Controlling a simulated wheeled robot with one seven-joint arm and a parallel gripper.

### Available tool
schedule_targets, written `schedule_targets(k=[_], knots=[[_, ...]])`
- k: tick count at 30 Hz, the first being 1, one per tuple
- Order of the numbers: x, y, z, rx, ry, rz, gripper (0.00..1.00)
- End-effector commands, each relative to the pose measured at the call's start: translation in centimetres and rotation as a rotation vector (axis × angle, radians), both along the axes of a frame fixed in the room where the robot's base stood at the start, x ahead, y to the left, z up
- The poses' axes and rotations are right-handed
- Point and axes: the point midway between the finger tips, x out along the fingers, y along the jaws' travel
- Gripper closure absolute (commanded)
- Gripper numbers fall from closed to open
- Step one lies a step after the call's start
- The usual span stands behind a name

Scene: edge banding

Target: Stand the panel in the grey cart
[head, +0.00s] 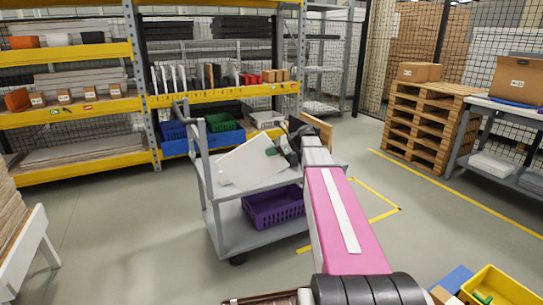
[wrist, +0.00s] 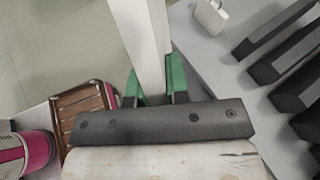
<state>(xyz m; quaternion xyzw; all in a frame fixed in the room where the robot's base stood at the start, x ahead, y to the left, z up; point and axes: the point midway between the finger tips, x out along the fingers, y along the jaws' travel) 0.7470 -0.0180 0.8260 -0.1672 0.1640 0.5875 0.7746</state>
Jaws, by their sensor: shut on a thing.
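The white panel (head: 245,163) is tilted over the top deck of the grey cart (head: 228,220). My gripper (head: 272,151) is shut on the panel's right edge in the head view. In the wrist view the panel (wrist: 146,40) runs up between the green fingertips (wrist: 156,84). I cannot tell whether its lower edge touches the deck. Several dark parallel bars (wrist: 280,50) with gaps between them sit on a grey surface right of the panel in the wrist view. My arm hides the cart's right part in the head view.
A purple basket (head: 273,208) sits on the cart's lower shelf. A small white thing (wrist: 210,17) lies near the panel. Shelving (head: 225,97) stands behind the cart and a pallet stack (head: 425,115) at the right. The floor left of the cart is clear.

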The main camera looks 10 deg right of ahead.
Motion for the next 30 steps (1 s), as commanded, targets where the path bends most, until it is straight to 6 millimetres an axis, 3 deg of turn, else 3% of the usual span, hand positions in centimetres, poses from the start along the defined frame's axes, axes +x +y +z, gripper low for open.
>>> schedule_targets(k=[18, 30], knots=[[7.6, -0.6, 0.2, 0.4, -0.23, -0.733, 1.0], [10.4, -1.0, 0.4, 0.473, -0.349, -0.933, 1.0]])
